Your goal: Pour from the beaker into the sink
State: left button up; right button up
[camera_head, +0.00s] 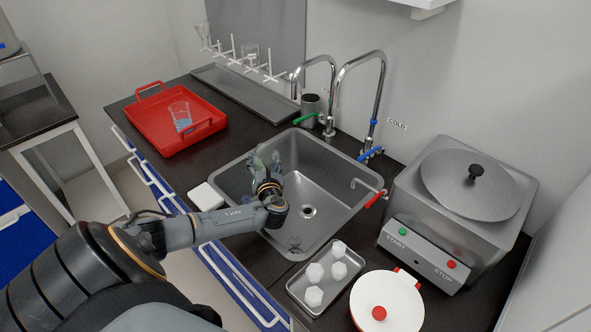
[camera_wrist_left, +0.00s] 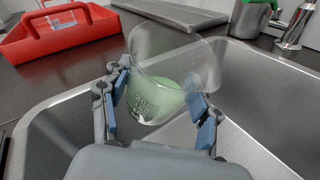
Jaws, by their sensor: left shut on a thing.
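My left gripper (camera_head: 265,184) is over the left part of the steel sink (camera_head: 338,172). In the left wrist view, its blue-padded fingers (camera_wrist_left: 160,112) are shut on a clear glass beaker (camera_wrist_left: 176,72). The beaker holds some pale green liquid and looks tilted in this view. In the head view the beaker (camera_head: 262,158) is small and partly hidden behind the gripper. I see no stream of liquid leaving it. The sink's drain shows clear of the gripper. My right gripper is not in view.
A red tray (camera_head: 150,128) with another beaker (camera_head: 181,117) stands left of the sink. Two tall taps (camera_head: 372,105) rise behind the sink. A steel distiller (camera_head: 462,200) stands at right. A small tray (camera_head: 300,287) with white pieces and a white, red-knobbed pot (camera_head: 398,290) are in front.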

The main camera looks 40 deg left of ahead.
aim_at(268, 145)
pick_arm(q)
jog(key=shift+w+d+r, duration=0.1)
jog(key=shift+d+r, duration=0.05)
jog(key=shift+r, duration=0.25)
jog(key=shift+d+r+m+t+y+b, duration=0.1)
jog(key=shift+d+m+t+y+b, duration=0.3)
jog(key=shift+m+y+b, duration=0.25)
jog(key=shift+w+d+r+m+b, duration=0.1)
jog(key=shift+d+r+m+b, duration=0.2)
jog(key=shift+b, duration=0.25)
jog(key=shift+r+t+y, duration=0.25)
jog(key=shift+r+t, duration=0.05)
jog(key=shift+r, duration=0.2)
jog(key=shift+d+r+m+t+y+b, duration=0.1)
jog(key=shift+r+m+t+y+b, duration=0.3)
jog(key=shift+r+m, duration=0.65)
jog(key=shift+d+r+m+t+y+b, duration=0.15)
jog(key=shift+r+m+t, duration=0.4)
jog(key=shift+r, duration=0.75)
jog(key=shift+w+d+r+m+t+b, duration=0.1)
jog(key=shift+d+r+m+t+b, duration=0.2)
jog(key=shift+r+m+t, duration=0.4)
jog(key=shift+w+d+r+m+t+b, duration=0.1)
jog(key=shift+d+r+m+t+b, duration=0.25)
jog(key=shift+r+m, duration=0.6)
jog(key=shift+d+r+m+t+b, duration=0.2)
jog(key=shift+r+m+t+b, duration=0.1)
jog(key=shift+r+m+t, duration=0.5)
